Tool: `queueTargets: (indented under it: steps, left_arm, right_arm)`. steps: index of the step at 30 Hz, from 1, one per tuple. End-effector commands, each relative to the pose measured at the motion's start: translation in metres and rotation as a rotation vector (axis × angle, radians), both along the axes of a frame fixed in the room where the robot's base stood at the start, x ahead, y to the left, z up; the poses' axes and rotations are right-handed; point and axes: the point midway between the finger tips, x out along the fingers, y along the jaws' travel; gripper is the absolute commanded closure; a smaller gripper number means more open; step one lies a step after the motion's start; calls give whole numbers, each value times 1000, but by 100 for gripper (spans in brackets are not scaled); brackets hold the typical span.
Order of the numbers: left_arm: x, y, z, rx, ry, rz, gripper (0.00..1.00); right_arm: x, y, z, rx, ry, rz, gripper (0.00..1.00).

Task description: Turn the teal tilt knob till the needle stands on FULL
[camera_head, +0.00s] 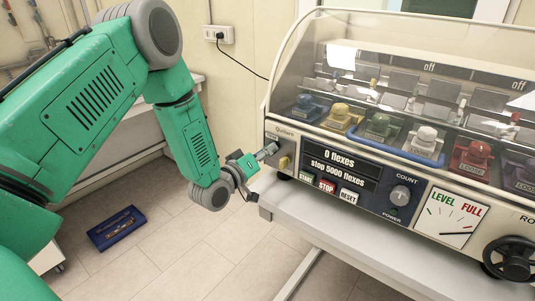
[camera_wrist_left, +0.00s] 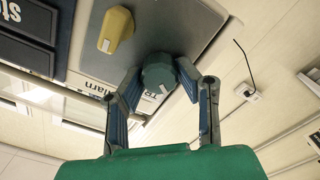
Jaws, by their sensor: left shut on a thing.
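The teal tilt knob (camera_wrist_left: 158,72) sits at the corner of the machine's front panel in the left wrist view, with a small white mark on its face. My left gripper (camera_wrist_left: 160,92) has its two fingers on either side of the knob and is shut on it. In the head view my left gripper (camera_head: 262,156) reaches the panel's left end and hides most of the knob. The level gauge (camera_head: 449,217) is a white dial marked LEVEL and a red FULL. Its needle is thin and too small to read surely. My right gripper is out of view.
A yellow knob (camera_head: 285,162) is close beside the teal one. The display (camera_head: 340,162) reads 0 flexes, with START, STOP and RESET buttons below. A black handwheel (camera_head: 512,258) is at right. A clear hood (camera_head: 380,60) covers the shoe stations. A blue tray (camera_head: 117,228) lies on the floor.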

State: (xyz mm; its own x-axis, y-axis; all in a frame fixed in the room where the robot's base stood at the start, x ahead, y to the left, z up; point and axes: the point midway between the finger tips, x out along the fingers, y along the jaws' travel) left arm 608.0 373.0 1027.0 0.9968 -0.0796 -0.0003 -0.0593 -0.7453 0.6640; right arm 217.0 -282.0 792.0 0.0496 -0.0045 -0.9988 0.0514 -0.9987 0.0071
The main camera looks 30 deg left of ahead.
Motion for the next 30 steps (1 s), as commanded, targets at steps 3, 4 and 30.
queueTargets:
  steps: [3, 4, 30]
  left_arm:
    - [0, 3, -2, -113, 8, 8, 100]
    - [0, 4, -2, -142, 11, 9, 100]
    - [0, 4, -5, -723, 59, 8, 100]
  right_arm:
    - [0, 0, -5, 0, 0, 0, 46]
    - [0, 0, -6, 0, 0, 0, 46]
    - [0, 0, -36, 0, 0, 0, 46]
